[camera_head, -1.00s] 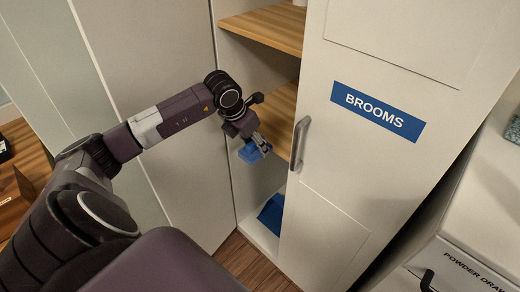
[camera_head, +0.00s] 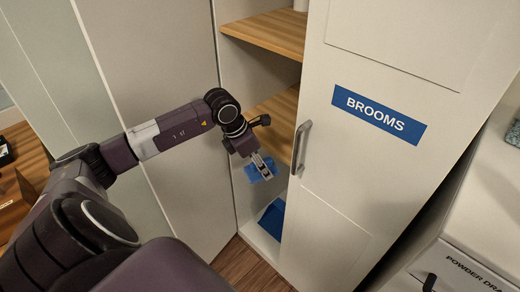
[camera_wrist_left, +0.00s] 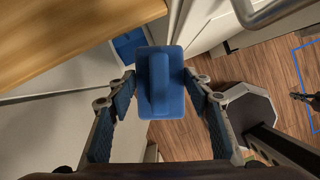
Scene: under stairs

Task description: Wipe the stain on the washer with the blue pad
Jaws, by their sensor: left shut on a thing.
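My left gripper (camera_head: 261,161) is shut on the blue pad (camera_head: 262,174), in front of the open part of the cabinet and below its middle shelf. In the left wrist view the pad (camera_wrist_left: 173,100) sits between the fingertips, with a raised blue ridge along its middle. The washer (camera_head: 470,235) is the white appliance at the right edge, with part of a "POWDER DRA" label. A speckled grey patch (camera_head: 513,134) shows on its top at the picture's edge, too cut off to tell if it is the stain. My right gripper is not seen.
The cabinet door marked BROOMS (camera_head: 378,115) has a metal handle (camera_head: 300,147) close to the right of my gripper. Wooden shelves (camera_head: 272,120) are behind and above it. A blue item (camera_head: 272,219) lies in the cabinet bottom. The wooden floor (camera_head: 250,268) shows below.

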